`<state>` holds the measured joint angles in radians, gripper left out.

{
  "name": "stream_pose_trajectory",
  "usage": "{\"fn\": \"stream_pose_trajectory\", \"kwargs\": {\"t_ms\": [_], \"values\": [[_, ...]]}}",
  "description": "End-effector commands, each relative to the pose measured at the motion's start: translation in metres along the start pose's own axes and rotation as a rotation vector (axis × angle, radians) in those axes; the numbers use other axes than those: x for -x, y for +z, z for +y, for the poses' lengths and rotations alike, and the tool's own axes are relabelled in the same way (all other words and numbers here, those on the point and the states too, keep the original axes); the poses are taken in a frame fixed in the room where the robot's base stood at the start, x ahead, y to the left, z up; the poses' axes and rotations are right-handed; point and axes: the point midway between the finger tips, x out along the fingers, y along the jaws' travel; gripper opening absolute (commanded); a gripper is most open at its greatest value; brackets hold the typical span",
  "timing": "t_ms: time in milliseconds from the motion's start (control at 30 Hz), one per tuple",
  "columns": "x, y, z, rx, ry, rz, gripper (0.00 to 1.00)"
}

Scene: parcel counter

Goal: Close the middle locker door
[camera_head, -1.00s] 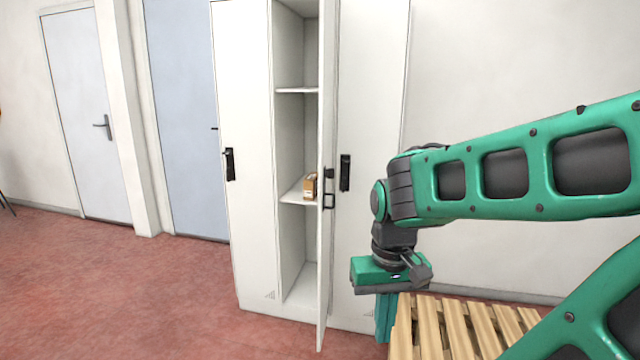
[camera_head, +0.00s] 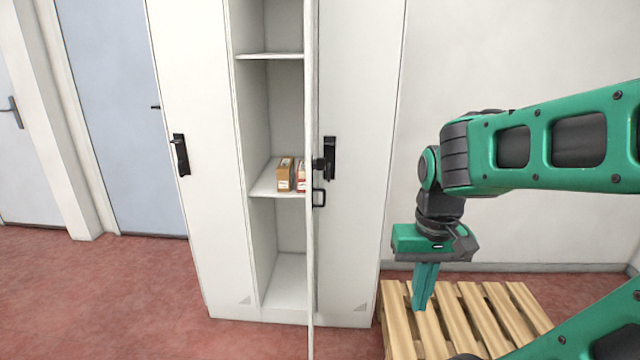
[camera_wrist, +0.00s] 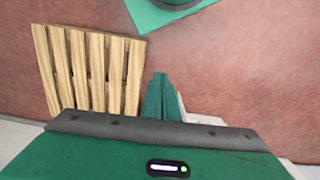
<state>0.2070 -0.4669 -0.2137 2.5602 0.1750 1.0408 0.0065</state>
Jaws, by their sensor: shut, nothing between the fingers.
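The middle locker door (camera_head: 311,260) stands open, seen nearly edge-on, pointing out toward me from the white locker bank. It has a dark latch and handle (camera_head: 319,195) on its right side. The open middle compartment (camera_head: 285,275) shows shelves, with small boxes (camera_head: 285,175) on one shelf. My gripper (camera_head: 424,300) points down to the right of the open door, apart from it, over the pallet area. Its fingers are together and empty; they also show in the wrist view (camera_wrist: 158,80).
The left locker door (camera_head: 185,220) and right locker door (camera_head: 355,230) are shut. A wooden pallet (camera_head: 460,315) lies on the floor at right and shows in the wrist view (camera_wrist: 90,65). Red floor (camera_head: 110,300) is clear at left.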

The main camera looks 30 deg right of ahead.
Motion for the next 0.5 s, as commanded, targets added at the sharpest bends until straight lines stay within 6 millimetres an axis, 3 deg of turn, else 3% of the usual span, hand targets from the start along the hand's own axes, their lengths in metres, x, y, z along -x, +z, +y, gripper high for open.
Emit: {"fn": "stream_pose_trajectory", "kwargs": {"t_ms": [100, 167, 267, 500], "values": [[0.007, 0.005, 0.004, 0.002, -0.013, 0.017, 0.0], [0.011, -0.005, 0.001, 0.003, -0.024, 0.03, 0.0], [0.022, -0.043, -0.006, 0.008, -0.06, 0.066, 0.0], [0.066, -0.18, -0.047, 0.032, -0.211, 0.223, 0.0]]}}
